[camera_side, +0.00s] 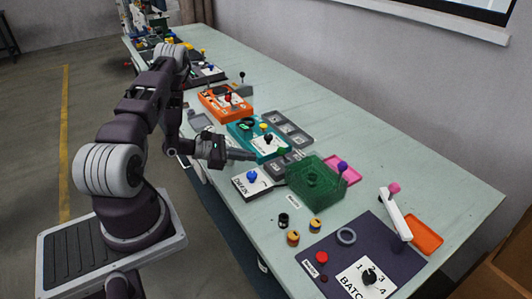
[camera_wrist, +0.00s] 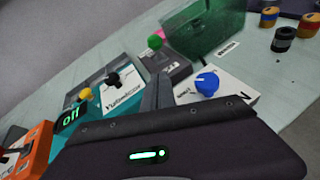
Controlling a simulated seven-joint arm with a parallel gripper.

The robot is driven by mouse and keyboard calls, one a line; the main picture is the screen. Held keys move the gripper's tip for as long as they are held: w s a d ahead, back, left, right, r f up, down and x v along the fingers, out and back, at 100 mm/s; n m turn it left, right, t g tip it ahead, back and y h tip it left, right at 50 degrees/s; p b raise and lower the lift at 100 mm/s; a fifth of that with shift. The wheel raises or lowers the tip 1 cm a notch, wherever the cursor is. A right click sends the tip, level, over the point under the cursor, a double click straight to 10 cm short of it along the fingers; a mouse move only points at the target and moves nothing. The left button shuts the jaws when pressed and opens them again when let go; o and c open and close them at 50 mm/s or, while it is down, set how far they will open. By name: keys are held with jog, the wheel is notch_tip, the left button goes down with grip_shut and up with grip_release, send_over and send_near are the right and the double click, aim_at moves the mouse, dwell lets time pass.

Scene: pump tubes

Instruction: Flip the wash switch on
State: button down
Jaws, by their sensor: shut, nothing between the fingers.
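No label clearly reads "wash", so I cannot tell for sure which switch is meant. A teal box (camera_side: 243,134) carries a small display reading "off" (camera_wrist: 71,116). It has a yellow knob (camera_wrist: 86,94) and a black switch (camera_wrist: 113,80) on a white label too small to read. My gripper (camera_side: 254,156) is shut and empty, its fingers over the area between the teal box and a white box (camera_side: 243,188) with a blue knob (camera_side: 252,176). In the wrist view the shut fingers (camera_wrist: 158,88) lie between the black switch and the blue knob (camera_wrist: 207,83).
A grey box with a green knob (camera_wrist: 154,43) stands beyond the fingers. A green see-through bin (camera_side: 315,180) is to their right in the side view. An orange box (camera_side: 222,102) stands behind the teal one. Small jars (camera_side: 292,238) stand nearer the front.

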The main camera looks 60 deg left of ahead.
aim_at(283, 156)
jog(key=w, duration=0.2)
jog(key=w+d, duration=0.2)
jog(key=w, duration=0.1)
jog(key=shift+w+d+r, duration=0.25)
jog(key=shift+w+r, duration=0.05)
jog(key=shift+r, duration=0.1)
jog(key=shift+w+r+g, duration=0.2)
jog(key=shift+g, duration=0.3)
jog(key=shift+w+r, duration=0.1)
jog(key=shift+w+r+n+g, duration=0.3)
jog(key=shift+w+r+g, duration=0.4)
jog(key=shift+g, duration=0.5)
jog(key=shift+w+r+g+y, duration=0.15)
jog(key=shift+w+r+g, duration=0.1)
jog(key=shift+w+g, duration=0.3)
jog(key=shift+w+r+g+y, duration=0.2)
jog(key=shift+w+g, duration=0.2)
jog(key=shift+g, duration=0.25)
jog(key=shift+w+r+n, duration=0.2)
jog(key=shift+w+n, duration=0.1)
jog(key=shift+w, duration=1.3)
